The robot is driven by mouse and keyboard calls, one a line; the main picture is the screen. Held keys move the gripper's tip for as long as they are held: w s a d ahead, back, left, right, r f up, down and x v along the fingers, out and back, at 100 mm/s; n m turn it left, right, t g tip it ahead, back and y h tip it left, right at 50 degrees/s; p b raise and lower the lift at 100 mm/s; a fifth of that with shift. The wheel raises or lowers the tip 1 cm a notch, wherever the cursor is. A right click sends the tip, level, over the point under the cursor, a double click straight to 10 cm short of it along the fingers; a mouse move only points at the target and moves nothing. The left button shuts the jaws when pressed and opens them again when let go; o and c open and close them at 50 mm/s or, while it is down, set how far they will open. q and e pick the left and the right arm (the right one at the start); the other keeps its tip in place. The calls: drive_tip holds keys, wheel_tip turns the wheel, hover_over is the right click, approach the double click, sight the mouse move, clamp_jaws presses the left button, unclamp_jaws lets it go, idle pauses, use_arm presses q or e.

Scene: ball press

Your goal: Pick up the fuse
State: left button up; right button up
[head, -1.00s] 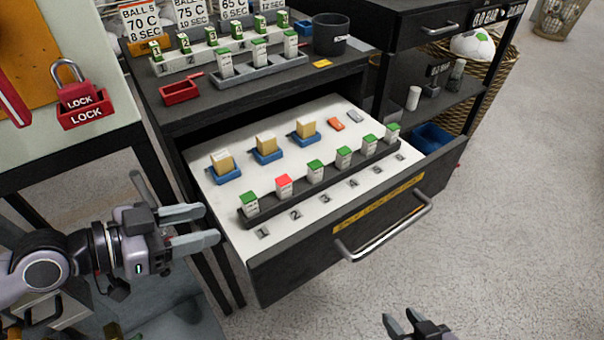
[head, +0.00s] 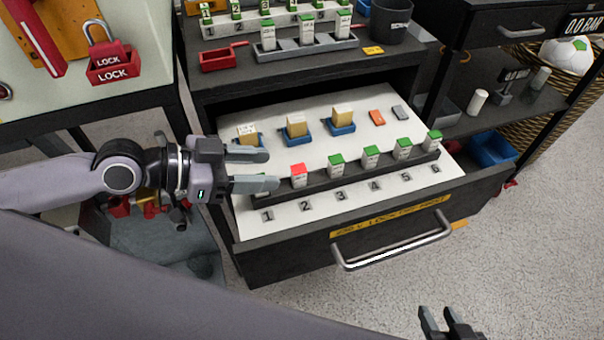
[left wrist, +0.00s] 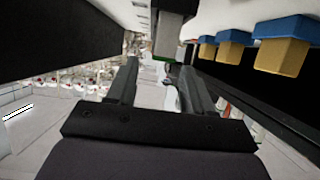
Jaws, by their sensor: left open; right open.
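In the head view a row of white fuse blocks stands in a dark rack (head: 345,170) in the open drawer. One fuse has a red top (head: 299,175), at slot 2; the others have green tops, such as the one at slot 3 (head: 336,166). My left gripper (head: 270,170) is open, over the drawer's left end, left of the red-topped fuse. It partly hides the first fuse (head: 262,185). In the left wrist view, its open fingers (left wrist: 160,78) have a white, green-topped block (left wrist: 172,32) just beyond them. My right gripper (head: 446,318) is open and empty at the bottom edge.
Yellow blocks in blue holders (head: 296,128) stand behind the rack. An orange piece (head: 377,117) and a grey piece (head: 400,112) lie at the back. The drawer handle (head: 395,243) sticks out in front. A red lock (head: 108,68) stands on the left table.

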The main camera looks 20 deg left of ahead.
sight(297, 169)
use_arm(q)
drive_tip(key=shift+p+x, duration=0.55)
drive_tip(key=shift+x, duration=2.35)
drive_tip(key=shift+d+r, duration=0.1)
drive_tip(key=shift+r, duration=0.05)
clamp_jaws()
